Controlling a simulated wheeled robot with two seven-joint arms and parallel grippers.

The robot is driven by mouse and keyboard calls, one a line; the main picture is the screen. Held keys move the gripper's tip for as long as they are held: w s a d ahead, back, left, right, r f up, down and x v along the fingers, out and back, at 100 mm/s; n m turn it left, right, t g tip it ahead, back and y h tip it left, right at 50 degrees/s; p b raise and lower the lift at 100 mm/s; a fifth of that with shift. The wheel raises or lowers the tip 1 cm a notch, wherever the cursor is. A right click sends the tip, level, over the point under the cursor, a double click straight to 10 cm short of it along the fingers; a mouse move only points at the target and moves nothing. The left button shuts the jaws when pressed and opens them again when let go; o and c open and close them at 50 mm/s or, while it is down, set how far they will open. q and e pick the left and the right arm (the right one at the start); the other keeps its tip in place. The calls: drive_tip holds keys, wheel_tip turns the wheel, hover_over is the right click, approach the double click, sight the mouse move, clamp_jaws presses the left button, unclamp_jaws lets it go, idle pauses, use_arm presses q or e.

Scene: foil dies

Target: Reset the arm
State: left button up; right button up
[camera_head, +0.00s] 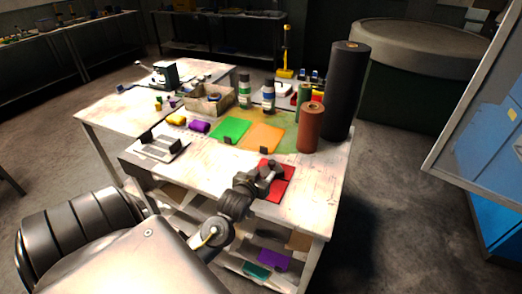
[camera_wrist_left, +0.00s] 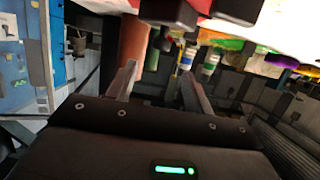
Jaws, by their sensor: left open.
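My left gripper (camera_head: 270,175) is over the near right part of the white worktable (camera_head: 208,172), at the red sheet (camera_head: 281,188), and covers part of it. In the left wrist view, the gripper (camera_wrist_left: 158,74) has its two fingers apart with nothing held between them. I cannot tell how high it is above the table. My right gripper is in neither view.
A green sheet (camera_head: 230,130) and an orange sheet (camera_head: 264,138) lie farther back. A brown-red roll (camera_head: 311,128) and a tall black roll (camera_head: 345,95) stand at the right. A box (camera_head: 211,104) and bottles stand behind. A white plate (camera_head: 162,148) lies left.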

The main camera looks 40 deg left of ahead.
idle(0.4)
use_arm(q)
drive_tip(key=s+d+f+m+g+h, duration=0.1)
drive_tip(key=s+d+f, duration=0.1)
drive_tip(key=s+d, duration=0.1)
drive_tip(key=s+d+f+g+h, duration=0.1)
drive_tip(key=s+d+f, duration=0.2)
drive_tip(key=s+d+f+m+g+h, duration=0.1)
drive_tip(key=s+d+f+g, duration=0.1)
drive_tip(key=s, duration=0.1)
drive_tip(key=shift+s+d+f+m, duration=0.15)
drive_tip(key=shift+d+m, duration=0.15)
drive_tip(key=shift+d, duration=0.1)
drive_tip(key=s+d+f+m+g+h, duration=0.1)
drive_tip(key=s+d+f+m+g, duration=0.2)
drive_tip(key=s, duration=0.5)
drive_tip(key=s+d+f+g+h, duration=0.1)
drive_tip(key=s+d+g, duration=0.2)
drive_tip(key=s+d, duration=0.45)
wheel_tip(320, 180, down, 25)
drive_tip(key=s+a+g, duration=0.2)
drive_tip(key=s+a+f+b, duration=0.1)
drive_tip(key=s+a+f, duration=0.1)
drive_tip(key=s+f, duration=1.4)
drive_tip(key=shift+s+a+f+m+g, duration=0.3)
drive_tip(key=shift+s+a+f+g, duration=0.1)
drive_tip(key=shift+f, duration=0.2)
